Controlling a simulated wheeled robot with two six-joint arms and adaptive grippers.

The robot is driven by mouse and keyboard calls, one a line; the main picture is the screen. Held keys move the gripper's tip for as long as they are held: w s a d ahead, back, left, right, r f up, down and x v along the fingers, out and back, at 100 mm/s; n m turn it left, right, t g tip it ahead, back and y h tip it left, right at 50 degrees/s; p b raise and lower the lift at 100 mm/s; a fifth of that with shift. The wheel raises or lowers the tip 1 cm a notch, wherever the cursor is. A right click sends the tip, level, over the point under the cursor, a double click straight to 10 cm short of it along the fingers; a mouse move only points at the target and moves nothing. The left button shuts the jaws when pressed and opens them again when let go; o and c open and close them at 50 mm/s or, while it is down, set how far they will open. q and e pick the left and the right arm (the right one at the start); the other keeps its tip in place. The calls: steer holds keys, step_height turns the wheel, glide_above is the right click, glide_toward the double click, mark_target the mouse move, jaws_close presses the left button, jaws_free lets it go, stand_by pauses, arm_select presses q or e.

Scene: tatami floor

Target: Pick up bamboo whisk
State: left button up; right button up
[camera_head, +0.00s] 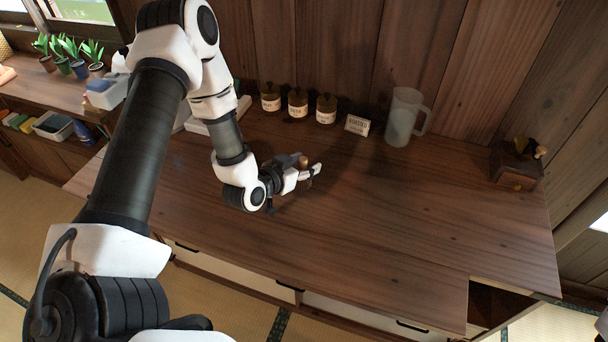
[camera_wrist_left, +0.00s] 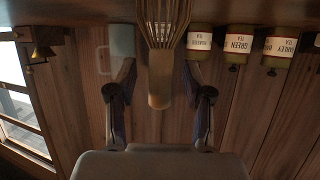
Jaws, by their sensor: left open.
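The bamboo whisk (camera_wrist_left: 167,22) stands upright on the wooden counter, tines down and handle up, in the left wrist view, which is upside down. Its handle lies between the two spread fingers of my left gripper (camera_wrist_left: 157,75), with a gap visible on each side. In the head view my left gripper (camera_head: 308,172) is low over the middle of the counter. Only the brown top of the whisk shows there, and the gripper hides the rest. My right gripper is not in view.
Several labelled tea jars (camera_head: 298,103), a small sign (camera_head: 357,125) and a frosted pitcher (camera_head: 402,117) stand along the back wall. A wooden grinder box (camera_head: 516,166) is at the far right. The counter's front and right (camera_head: 400,220) are clear.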

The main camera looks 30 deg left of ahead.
arm_select(q)
steer(key=shift+s+r, duration=0.1)
steer(key=shift+s, duration=0.1)
steer(key=shift+c, duration=0.7)
steer(key=shift+s, duration=0.1)
steer(key=c, duration=0.5)
steer(key=shift+a, duration=0.1)
steer(key=c, duration=0.3)
